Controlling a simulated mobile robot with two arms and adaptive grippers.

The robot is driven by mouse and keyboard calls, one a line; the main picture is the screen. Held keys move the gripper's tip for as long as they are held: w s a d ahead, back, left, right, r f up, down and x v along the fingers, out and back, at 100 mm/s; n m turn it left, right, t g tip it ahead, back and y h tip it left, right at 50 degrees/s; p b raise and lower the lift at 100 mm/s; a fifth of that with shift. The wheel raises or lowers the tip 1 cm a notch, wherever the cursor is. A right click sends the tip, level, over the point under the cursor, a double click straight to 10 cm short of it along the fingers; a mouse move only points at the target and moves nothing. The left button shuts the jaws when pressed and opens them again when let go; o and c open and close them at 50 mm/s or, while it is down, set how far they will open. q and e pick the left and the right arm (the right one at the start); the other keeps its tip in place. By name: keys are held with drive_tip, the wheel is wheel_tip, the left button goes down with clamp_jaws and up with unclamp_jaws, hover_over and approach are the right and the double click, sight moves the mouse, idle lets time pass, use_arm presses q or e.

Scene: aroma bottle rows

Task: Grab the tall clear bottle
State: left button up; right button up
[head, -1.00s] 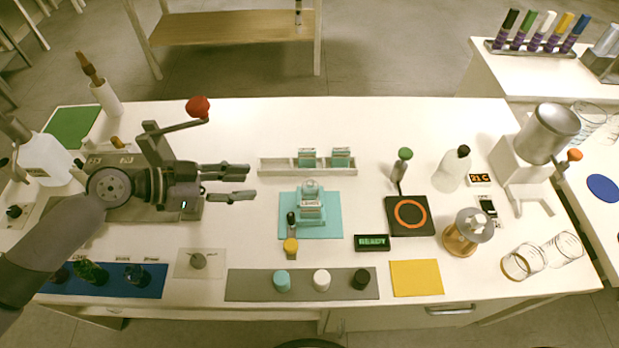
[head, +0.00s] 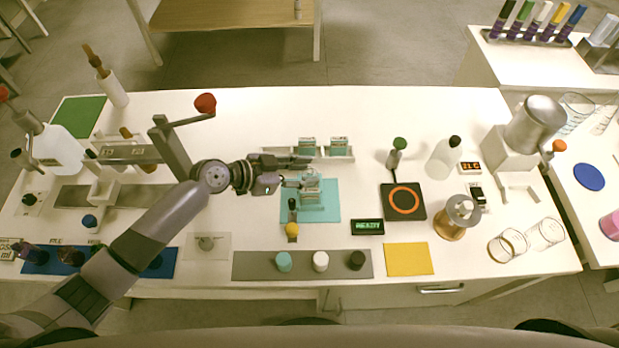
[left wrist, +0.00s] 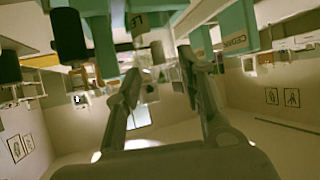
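The tall clear bottle (head: 311,190), with a pale label, stands on the teal mat (head: 328,213) in the middle of the table in the head view. My left gripper (head: 310,172) reaches in from the left, its fingers at the bottle's upper part and partly covering it. In the left wrist view the two fingers of the left gripper (left wrist: 160,75) are apart, so it is open. I cannot tell whether either finger touches the bottle. My right gripper is not in view.
A rack with teal-labelled boxes (head: 307,145) stands just behind the mat. A black pad with an orange ring (head: 403,202) lies to the right.

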use_arm(q)
drive_tip(key=shift+x, duration=1)
clamp_jaws()
drive_tip(key=shift+r, duration=0.1)
